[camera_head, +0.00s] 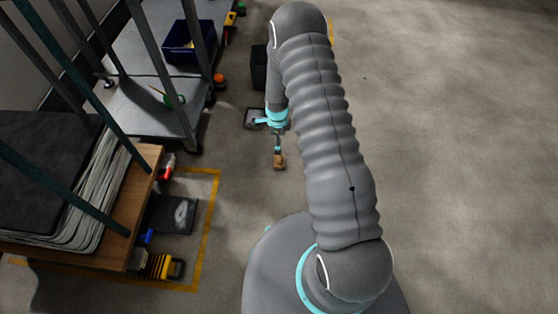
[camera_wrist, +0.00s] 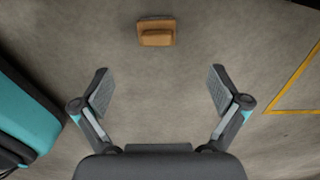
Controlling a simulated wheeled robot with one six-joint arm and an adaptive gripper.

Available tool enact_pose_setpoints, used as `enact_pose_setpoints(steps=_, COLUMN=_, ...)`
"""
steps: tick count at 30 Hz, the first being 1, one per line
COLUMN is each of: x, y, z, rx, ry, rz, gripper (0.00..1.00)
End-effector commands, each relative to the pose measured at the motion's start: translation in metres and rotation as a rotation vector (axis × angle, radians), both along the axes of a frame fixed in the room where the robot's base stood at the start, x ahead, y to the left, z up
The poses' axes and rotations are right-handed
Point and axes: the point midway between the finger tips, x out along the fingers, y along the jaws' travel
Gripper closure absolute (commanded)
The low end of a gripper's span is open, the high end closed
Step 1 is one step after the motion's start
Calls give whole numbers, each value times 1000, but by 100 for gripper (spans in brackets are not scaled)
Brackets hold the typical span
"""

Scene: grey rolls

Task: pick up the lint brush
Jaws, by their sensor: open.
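A small wooden-brown block-shaped thing, which looks like the lint brush (camera_wrist: 156,32), lies on the grey concrete floor near the top centre of the wrist view. It also shows in the head view (camera_head: 279,161), just below my gripper in the picture. My gripper (camera_wrist: 160,92) is open and empty, its two fingers spread wide with bare floor between them. The brush lies beyond the fingertips and apart from them. In the head view my gripper (camera_head: 278,143) points down over the floor; its fingers are too small there to make out clearly.
A wooden-topped cart (camera_head: 128,222) stands at left, with small items on the floor by its edge inside yellow tape. A grey shelf (camera_head: 130,100) with a dark blue bin (camera_head: 190,42) stands at upper left. A black box (camera_head: 259,68) stands behind my arm. The right floor is clear.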

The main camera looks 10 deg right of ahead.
Motion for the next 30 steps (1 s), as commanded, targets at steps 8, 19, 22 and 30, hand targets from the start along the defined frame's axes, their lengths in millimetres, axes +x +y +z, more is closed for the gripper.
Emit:
enact_pose_setpoints(steps=8, x=-2, y=0, z=-50, rx=0, ry=5, rz=-1, gripper=2)
enact_pose_setpoints(steps=19, x=-1, y=-1, z=-83, rx=0, ry=2, rz=0, gripper=2)
enact_pose_setpoints(steps=22, x=-4, y=-2, z=-93, rx=0, ry=4, rz=0, gripper=2)
enact_pose_setpoints(steps=30, x=-7, y=-4, z=-128, rx=0, ry=2, rz=1, gripper=2)
